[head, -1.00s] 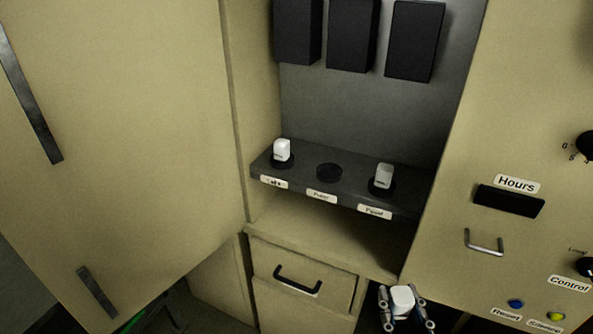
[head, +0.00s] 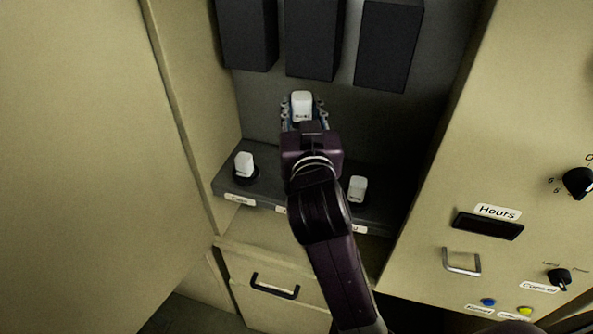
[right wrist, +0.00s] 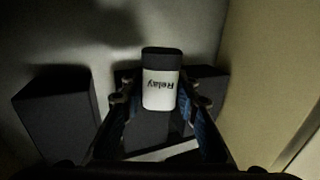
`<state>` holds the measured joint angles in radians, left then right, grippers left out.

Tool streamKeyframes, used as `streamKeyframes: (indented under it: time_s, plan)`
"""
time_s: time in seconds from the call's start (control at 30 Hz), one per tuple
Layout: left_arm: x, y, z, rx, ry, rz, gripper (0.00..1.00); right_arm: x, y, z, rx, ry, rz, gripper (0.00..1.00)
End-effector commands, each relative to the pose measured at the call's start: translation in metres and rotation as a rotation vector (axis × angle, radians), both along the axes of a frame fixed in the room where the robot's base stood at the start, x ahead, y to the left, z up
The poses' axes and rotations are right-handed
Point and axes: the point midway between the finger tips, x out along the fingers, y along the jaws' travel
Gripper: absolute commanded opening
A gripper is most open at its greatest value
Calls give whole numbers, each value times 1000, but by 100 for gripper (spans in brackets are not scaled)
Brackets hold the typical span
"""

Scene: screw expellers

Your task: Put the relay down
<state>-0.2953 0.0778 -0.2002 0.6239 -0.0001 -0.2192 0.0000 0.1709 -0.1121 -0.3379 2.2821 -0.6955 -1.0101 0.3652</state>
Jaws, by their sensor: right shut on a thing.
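The relay is a small white block with a dark end. My right gripper (head: 303,112) is shut on the relay (head: 301,103) and holds it up in front of the grey back wall, above the shelf. The right wrist view also shows the relay (right wrist: 161,90) between the fingers, its "Relay" label upside down. The dark shelf (head: 272,190) carries a white block in a round socket at the left (head: 244,163) and another at the right (head: 357,188). My arm hides the middle of the shelf, where the empty socket was seen earlier. My left gripper is out of view.
Several dark boxes, one of them at the left (head: 246,35), hang on the back wall above the gripper. A drawer with a black handle (head: 275,286) is below the shelf. The control panel (head: 430,215) stands at the right, and a large beige door (head: 80,150) fills the left.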

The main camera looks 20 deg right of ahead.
Motion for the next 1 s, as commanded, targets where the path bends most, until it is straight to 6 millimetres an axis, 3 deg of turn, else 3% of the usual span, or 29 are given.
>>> streamKeyframes:
  time_s: [0.07, 0.17, 0.6, 1.0]
  plan:
    - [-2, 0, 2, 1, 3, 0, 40, 3, 5, 6, 0, 1, 12, 3]
    - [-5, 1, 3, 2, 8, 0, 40, 4, 6, -6, -4, 7, 17, 3]
    - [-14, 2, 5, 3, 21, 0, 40, 3, 6, -120, -5, 8, 17, 3]
    - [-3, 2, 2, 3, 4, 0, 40, 2, 6, -167, -4, 5, 18, 3]
